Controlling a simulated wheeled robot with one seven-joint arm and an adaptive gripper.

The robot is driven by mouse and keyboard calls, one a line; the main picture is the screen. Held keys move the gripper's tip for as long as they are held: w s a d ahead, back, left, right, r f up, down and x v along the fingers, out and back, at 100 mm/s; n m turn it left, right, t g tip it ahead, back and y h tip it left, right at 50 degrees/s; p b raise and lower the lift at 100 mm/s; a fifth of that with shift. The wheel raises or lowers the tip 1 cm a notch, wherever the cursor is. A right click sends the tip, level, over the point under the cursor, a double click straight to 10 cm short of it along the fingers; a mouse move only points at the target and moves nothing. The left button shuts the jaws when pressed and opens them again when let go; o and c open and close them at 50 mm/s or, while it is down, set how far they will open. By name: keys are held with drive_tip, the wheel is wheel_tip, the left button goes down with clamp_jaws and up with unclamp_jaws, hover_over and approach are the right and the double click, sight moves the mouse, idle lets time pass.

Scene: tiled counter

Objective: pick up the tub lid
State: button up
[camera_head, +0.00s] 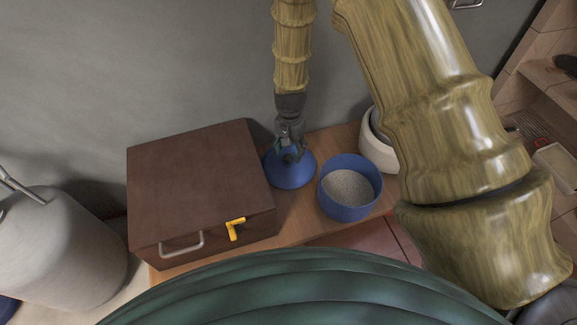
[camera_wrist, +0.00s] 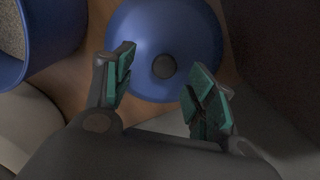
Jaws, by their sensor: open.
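The tub lid (camera_head: 290,172) is a blue, round, shallow dome on the wooden counter, between the brown box and the blue tub. In the wrist view the lid (camera_wrist: 190,38) shows from above with a dark round knob at its middle. My gripper (camera_head: 288,156) is above the lid, pointing down. In the wrist view my gripper (camera_wrist: 160,88) is open, its teal pads apart on either side of the knob's line and nothing between them. The blue tub (camera_head: 338,208) stands open beside the lid and holds grey grainy matter. It also shows in the wrist view (camera_wrist: 62,60).
A brown box (camera_head: 195,180) with a metal handle and a yellow latch stands close left of the lid. A white pot (camera_head: 375,155) stands behind the tub. A large pale canister (camera_head: 68,245) is at the far left. A grey wall rises behind the counter.

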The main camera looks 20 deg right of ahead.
sight(288, 156)
drive_tip(key=shift+w+a+f+b, duration=0.15)
drive_tip(key=shift+f+b, duration=0.3)
drive_tip(key=shift+f, duration=0.5)
drive_tip(key=shift+w+d+f+b, duration=0.15)
drive_tip(key=shift+f+b, duration=0.35)
drive_tip(key=shift+f, duration=0.5)
drive_tip(key=shift+w+a+f+b, duration=0.15)
drive_tip(key=shift+f+b, duration=0.3)
drive_tip(key=shift+f, duration=0.5)
drive_tip(key=c, duration=1.2)
